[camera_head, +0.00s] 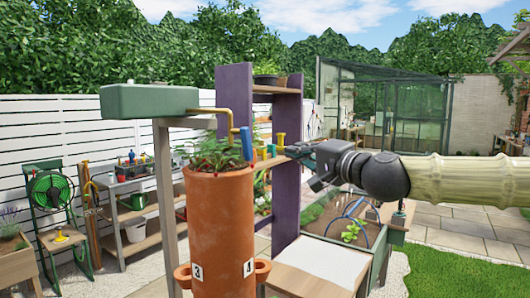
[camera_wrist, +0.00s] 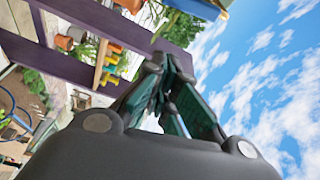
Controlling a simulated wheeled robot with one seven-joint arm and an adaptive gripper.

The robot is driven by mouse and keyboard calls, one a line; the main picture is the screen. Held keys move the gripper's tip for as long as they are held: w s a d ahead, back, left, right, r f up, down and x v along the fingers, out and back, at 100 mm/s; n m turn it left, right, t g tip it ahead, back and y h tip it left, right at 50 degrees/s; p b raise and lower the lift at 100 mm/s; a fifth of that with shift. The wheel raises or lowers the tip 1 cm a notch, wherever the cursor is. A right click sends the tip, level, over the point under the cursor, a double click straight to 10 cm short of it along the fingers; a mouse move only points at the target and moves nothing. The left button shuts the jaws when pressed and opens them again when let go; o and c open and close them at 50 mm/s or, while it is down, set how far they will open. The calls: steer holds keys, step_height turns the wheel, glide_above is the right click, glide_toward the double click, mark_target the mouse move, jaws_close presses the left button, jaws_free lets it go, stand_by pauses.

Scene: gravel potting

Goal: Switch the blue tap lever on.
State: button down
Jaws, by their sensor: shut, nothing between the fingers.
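The blue tap lever (camera_head: 246,143) stands upright by the plants at the top of a tall terracotta planter (camera_head: 222,235). A yellow bent pipe (camera_head: 222,112) runs towards it from a green tank (camera_head: 148,100). My gripper (camera_head: 289,151) reaches in from the right, shut and empty. In the head view its fingertips appear a short way right of the lever; the depth gap is hard to judge. In the wrist view my shut fingers (camera_wrist: 166,62) point up, and a blue piece (camera_wrist: 224,8), apparently the lever, is cut off by the top edge, apart from the fingers.
A purple shelf frame (camera_head: 234,92) stands behind the planter, with small yellow items (camera_wrist: 112,62) on a board in the wrist view. A raised bed (camera_head: 385,238) is below my arm. Open lawn (camera_head: 450,275) lies at lower right.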

steer(key=r+p+x, duration=0.1)
steer(key=p+x, duration=0.1)
steer(key=x, duration=0.8)
steer(key=shift+s+a+f+p, duration=0.3)
steer(key=shift+s+a, duration=0.3)
steer(key=shift+s, duration=0.25)
steer(key=shift+s+a+f+p, duration=0.3)
steer(key=shift+s+a, duration=0.25)
steer(key=shift+s, duration=0.35)
steer(key=shift+r, duration=0.1)
steer(key=shift+s+a+f+m+g+h, duration=0.2)
steer(key=shift+s+f+m, duration=0.15)
steer(key=shift+m, duration=0.35)
steer(key=shift+s+a+f+m+g+h, duration=0.1)
steer(key=shift+s+a+f+m+g, duration=0.1)
steer(key=shift+s+m, duration=0.35)
steer(key=shift+w+a, duration=0.1)
steer(key=shift+w, duration=0.05)
steer(key=shift+w, duration=0.1)
